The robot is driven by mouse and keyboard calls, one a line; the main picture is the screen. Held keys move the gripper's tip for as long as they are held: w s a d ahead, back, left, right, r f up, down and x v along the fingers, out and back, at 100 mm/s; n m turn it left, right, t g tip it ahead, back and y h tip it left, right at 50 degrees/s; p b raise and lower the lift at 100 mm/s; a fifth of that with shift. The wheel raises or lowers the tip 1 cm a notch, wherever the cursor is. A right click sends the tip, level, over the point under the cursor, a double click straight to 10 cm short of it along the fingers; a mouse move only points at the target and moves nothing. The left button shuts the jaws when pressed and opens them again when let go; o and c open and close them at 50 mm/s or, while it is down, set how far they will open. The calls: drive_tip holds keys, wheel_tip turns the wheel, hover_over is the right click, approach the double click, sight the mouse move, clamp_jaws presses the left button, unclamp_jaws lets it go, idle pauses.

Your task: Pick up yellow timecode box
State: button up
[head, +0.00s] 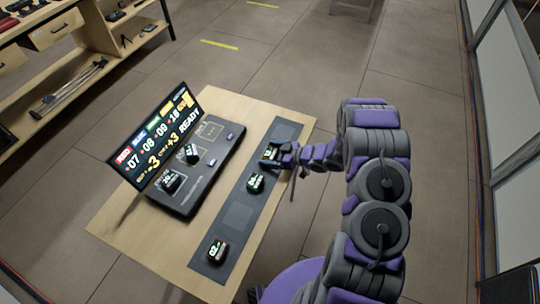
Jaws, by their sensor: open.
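Several small dark timecode boxes with lit displays are in the head view. One box (270,153) sits at the far end of the dark mat, a second box (256,183) with a green look is nearer, and a third box (217,251) is at the near end. Two more boxes, a left one (171,180) and a right one (192,154), stand on the console. I cannot tell which box is yellow. My gripper (278,151) is open at the far mat box and partly hides it. I cannot tell whether it touches the box.
The wooden table (122,228) carries the dark mat (238,216) and a console with a lit screen (158,140) on its left. A shelf unit (95,62) with gear stands at the upper left. A wall runs along the right.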

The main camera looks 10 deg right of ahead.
drive_tip(key=c, duration=1.1)
drive_tip(key=shift+r, duration=0.1)
